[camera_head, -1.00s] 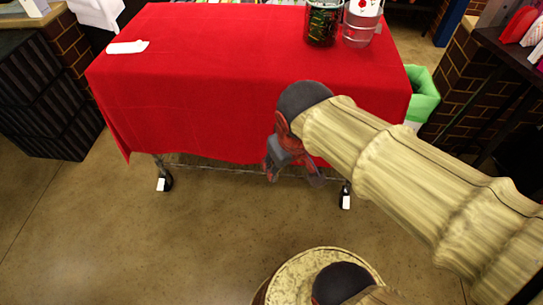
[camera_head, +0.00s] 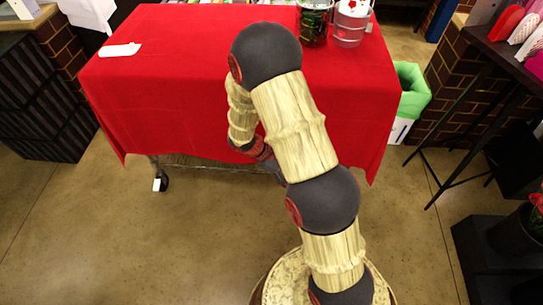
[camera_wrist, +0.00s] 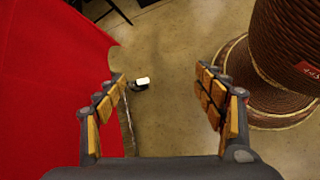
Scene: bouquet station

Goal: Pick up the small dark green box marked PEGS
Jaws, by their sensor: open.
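I cannot make out a small dark green box marked PEGS in either view. My gripper shows in the wrist view (camera_wrist: 167,75), open and empty, its two padded fingers wide apart over the floor just beside the red cloth. In the head view it is mostly hidden behind my arm, low at the front edge of the red-covered table (camera_head: 170,90).
A dark green patterned container (camera_head: 314,24) and a clear container (camera_head: 350,28) stand at the table's back right. A white flat item (camera_head: 119,49) lies at its left. A green-lined bin (camera_head: 411,92) stands right of the table. Front floor is open.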

